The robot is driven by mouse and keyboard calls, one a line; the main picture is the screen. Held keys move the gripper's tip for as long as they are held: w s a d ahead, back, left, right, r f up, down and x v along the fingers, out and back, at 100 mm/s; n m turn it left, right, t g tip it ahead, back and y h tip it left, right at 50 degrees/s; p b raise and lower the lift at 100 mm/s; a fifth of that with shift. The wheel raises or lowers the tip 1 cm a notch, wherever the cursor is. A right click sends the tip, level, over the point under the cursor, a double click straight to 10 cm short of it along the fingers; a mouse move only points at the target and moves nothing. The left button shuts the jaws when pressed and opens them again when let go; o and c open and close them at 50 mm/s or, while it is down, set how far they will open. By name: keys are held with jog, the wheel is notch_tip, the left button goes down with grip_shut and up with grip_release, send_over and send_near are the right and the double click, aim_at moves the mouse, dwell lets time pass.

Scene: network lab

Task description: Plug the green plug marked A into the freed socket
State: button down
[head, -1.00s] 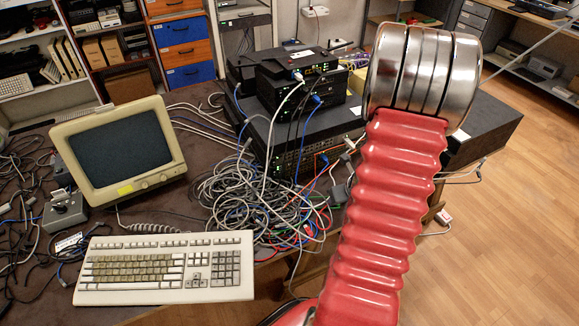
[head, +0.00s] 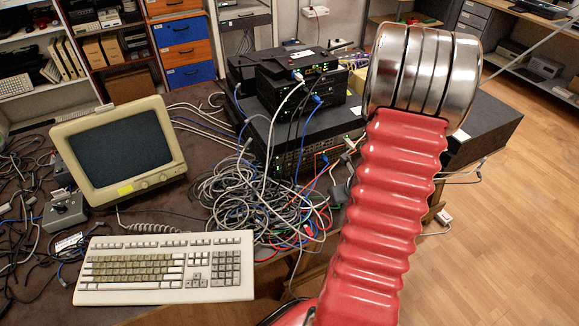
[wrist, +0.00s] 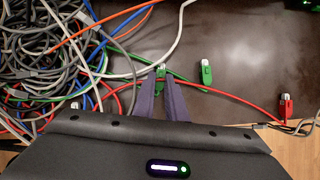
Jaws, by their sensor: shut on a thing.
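In the wrist view my gripper (wrist: 162,82) has its two dark fingers closed around a green plug (wrist: 161,72) with a pale tip. The plug is mostly hidden between the fingers. A second green plug (wrist: 206,74) lies on the dark table to the right, apart from the fingers. No letter is readable on either plug, so I cannot tell which is marked A. In the head view the big black switch (head: 305,147) has a row of ports on its front. No free socket can be made out. My arm hides the gripper there.
A red plug (wrist: 285,107) lies near the table edge in the wrist view. Tangled cables (wrist: 45,60) fill the left, and a red cable passes beside the fingers. In the head view a monitor (head: 120,150) and a keyboard (head: 165,268) stand left.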

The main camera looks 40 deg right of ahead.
jog(key=shift+r, duration=0.1)
jog(key=shift+r, duration=2.4)
jog(key=c, duration=2.4)
grip_release()
jog(key=shift+c, duration=0.2)
grip_shut()
jog(key=w+a, duration=0.2)
jog(key=w, duration=0.1)
jog(key=w+a+n, duration=0.1)
jog(key=w+a, duration=0.1)
jog(key=w, duration=0.1)
jog(key=w+a+n, duration=0.1)
jog(key=w+a, duration=0.1)
jog(key=w, duration=0.1)
jog(key=shift+w+a+y, duration=0.2)
jog(key=shift+a+y, duration=0.2)
jog(key=shift+w+r, duration=0.1)
jog(key=shift+w, duration=0.15)
jog(key=shift+d, duration=0.25)
